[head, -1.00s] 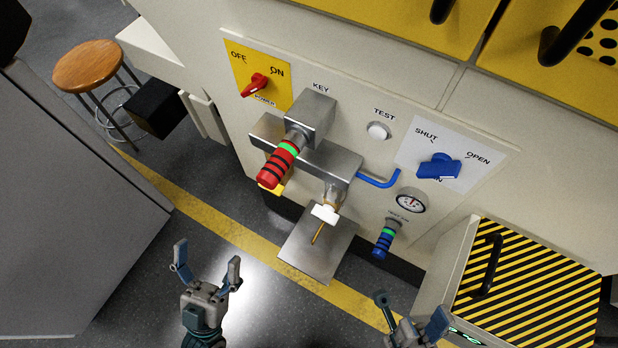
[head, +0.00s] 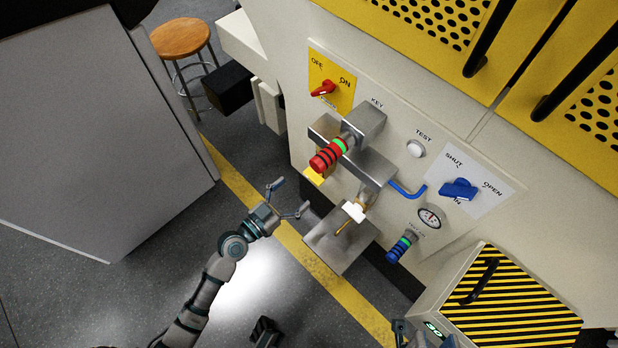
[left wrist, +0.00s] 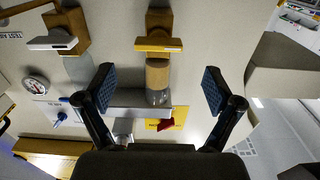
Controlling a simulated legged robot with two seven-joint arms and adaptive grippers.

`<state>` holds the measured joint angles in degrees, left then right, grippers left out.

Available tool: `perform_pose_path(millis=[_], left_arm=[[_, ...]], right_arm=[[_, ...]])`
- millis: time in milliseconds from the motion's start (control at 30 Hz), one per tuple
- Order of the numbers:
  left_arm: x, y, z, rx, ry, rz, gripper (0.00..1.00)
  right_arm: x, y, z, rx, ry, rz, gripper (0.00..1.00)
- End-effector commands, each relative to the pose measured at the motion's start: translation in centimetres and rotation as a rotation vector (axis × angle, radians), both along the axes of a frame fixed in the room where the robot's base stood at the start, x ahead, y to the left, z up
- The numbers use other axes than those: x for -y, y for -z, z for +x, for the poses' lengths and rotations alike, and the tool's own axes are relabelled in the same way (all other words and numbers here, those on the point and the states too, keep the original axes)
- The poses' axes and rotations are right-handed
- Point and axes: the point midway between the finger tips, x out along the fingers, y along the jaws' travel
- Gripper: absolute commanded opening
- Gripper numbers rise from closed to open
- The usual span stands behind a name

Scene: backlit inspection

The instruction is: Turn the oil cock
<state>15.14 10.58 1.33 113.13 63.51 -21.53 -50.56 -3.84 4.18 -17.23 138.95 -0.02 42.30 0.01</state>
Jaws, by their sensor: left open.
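A tap with a white lever (head: 355,212) and brass parts hangs under the metal block on the machine front. A yellow-levered part (head: 315,177) shows below the red-banded handle. In the left wrist view, a tap with a yellow-fronted lever (left wrist: 158,45) is ahead of the jaws, and a white-levered one (left wrist: 52,42) is at upper left. I cannot tell which is the oil cock. My left gripper (head: 290,197) is open, empty and apart from the taps; its spread fingers (left wrist: 158,90) frame the first tap's cylinder.
The red-banded handle (head: 328,154) sticks out above the taps. A metal plate (head: 340,245) lies below them. The blue SHUT/OPEN knob (head: 458,189), gauge (head: 430,216) and striped box (head: 512,310) are to the right.

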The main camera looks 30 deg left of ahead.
Motion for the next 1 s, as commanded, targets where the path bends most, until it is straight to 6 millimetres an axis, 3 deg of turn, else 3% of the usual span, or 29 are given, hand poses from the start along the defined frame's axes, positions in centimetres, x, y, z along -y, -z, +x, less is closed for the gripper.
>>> perform_pose_path(millis=[100, 300, 700, 733, 967, 1000], left_arm=[[0.9, 0.1, 2.5, 0.0, -0.001, -0.004, 0.92], [2.0, 0.1, 5.2, 0.0, 0.0, -0.001, 0.92], [2.3, 0.0, 6.1, 0.001, 0.001, 0.0, 0.92], [2.3, 0.0, 6.1, 0.001, 0.001, 0.0, 0.89], [2.3, 0.0, 6.1, 0.001, 0.0, 0.0, 0.32], [2.2, 0.0, 6.1, 0.001, 0.0, 0.0, 0.32]], right_arm=[[0.0, 0.5, 0.2, -0.008, -0.001, 0.0, 0.4], [-0.1, 0.5, 0.6, -0.003, -0.001, -0.003, 0.4], [0.0, -0.3, 0.5, 0.021, 0.0, -0.001, 0.4], [0.0, -0.3, 0.5, 0.021, 0.001, 0.0, 0.4], [0.0, -0.1, 0.5, 0.016, 0.001, 0.0, 0.4], [0.0, -0.1, 0.5, 0.014, 0.001, 0.0, 0.4]])
